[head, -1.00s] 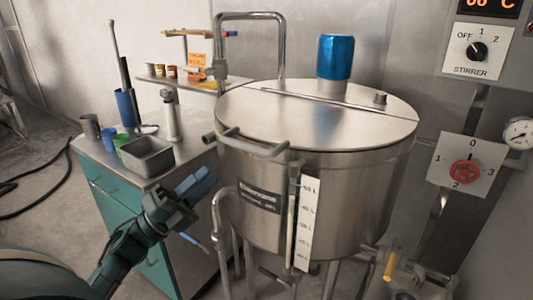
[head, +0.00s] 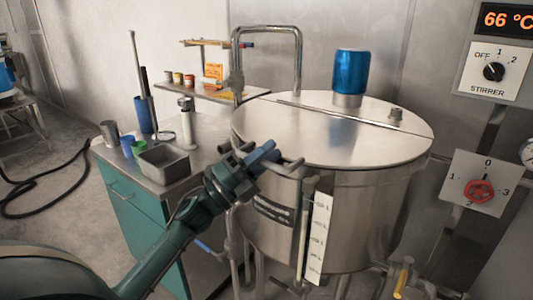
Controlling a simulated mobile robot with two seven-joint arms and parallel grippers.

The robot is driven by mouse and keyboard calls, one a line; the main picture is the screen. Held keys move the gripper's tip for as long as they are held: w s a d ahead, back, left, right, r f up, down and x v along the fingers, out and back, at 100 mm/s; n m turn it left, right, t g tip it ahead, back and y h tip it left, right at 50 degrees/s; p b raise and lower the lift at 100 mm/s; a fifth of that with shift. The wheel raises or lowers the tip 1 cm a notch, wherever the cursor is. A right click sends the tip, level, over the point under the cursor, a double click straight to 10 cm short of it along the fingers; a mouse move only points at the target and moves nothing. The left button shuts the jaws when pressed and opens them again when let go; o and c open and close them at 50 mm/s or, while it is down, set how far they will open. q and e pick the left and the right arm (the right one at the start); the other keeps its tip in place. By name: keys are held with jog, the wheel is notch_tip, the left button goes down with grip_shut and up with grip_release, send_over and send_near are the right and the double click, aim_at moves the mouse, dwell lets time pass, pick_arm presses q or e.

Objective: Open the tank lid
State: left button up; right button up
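The steel tank (head: 375,220) stands in the middle right, with its flat lid (head: 345,145) lying shut on top. A bar handle (head: 285,168) sticks out at the lid's front left edge. My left gripper (head: 262,154) is at this handle and covers part of it. Its blue fingers overlap the handle in the picture; whether they touch it, and whether they are open, I cannot tell. My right gripper is not in view.
A blue motor (head: 350,72) stands on the rear of the lid, behind a hinge line. A bent steel pipe (head: 268,30) rises behind the tank. A teal cabinet (head: 140,215) with a grey tray (head: 164,163) and cups is at the left. A stirrer panel (head: 495,70) is at the right.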

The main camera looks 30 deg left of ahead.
pick_arm(q)
jog(key=c, duration=0.4)
grip_shut()
